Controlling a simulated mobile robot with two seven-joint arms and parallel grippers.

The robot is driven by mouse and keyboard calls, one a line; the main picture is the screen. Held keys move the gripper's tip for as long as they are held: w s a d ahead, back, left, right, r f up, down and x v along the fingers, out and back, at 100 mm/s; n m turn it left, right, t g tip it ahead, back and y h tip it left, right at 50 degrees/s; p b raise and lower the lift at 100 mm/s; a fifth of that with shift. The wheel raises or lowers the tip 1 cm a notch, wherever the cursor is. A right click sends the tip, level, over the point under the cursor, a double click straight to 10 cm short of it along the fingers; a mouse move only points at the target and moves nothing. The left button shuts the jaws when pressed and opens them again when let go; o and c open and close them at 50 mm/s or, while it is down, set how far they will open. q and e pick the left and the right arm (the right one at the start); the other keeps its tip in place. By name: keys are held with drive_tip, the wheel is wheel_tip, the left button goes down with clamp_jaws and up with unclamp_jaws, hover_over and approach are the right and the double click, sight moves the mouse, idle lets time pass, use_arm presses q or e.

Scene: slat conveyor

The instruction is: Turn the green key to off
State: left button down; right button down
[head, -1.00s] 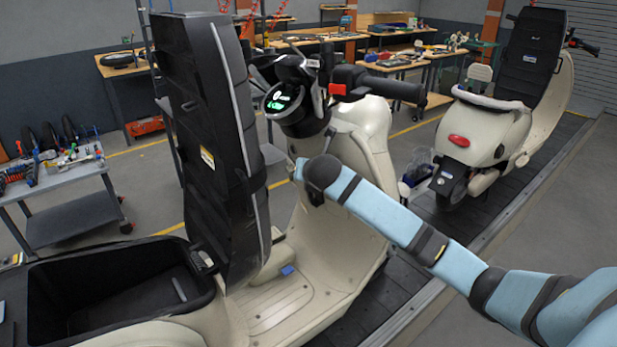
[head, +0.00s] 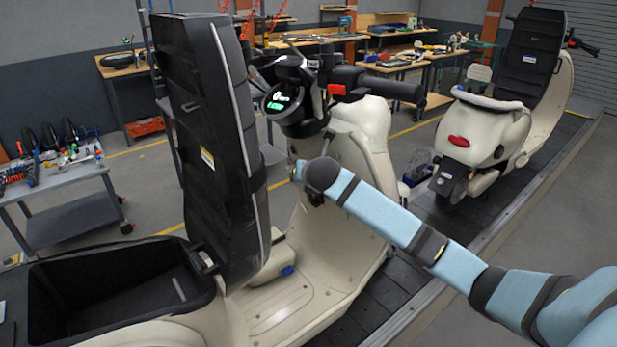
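The green key cannot be made out in the head view. The near cream scooter (head: 355,215) stands on the conveyor with its seat (head: 205,140) raised. Its dashboard display (head: 280,102) is lit green and white. My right arm reaches in from the right, and its end is at the scooter's front panel, just below the handlebar (head: 375,82). My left gripper is not in view.
The open storage bin (head: 110,290) under the raised seat is at the lower left. A second cream scooter (head: 490,135) stands further along the conveyor (head: 410,285). A tool cart (head: 65,190) stands at the left, and workbenches (head: 395,60) line the back.

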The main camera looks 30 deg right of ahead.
drive_tip(key=shift+s+a+f, duration=0.15)
drive_tip(key=shift+a+f, duration=0.05)
drive_tip(key=shift+f, duration=0.55)
idle(0.6)
drive_tip(key=r+v, duration=0.1)
drive_tip(key=v, duration=0.7)
drive_tip(key=shift+d+r, duration=0.2)
drive_tip(key=shift+r, duration=0.1)
idle(0.6)
idle(0.4)
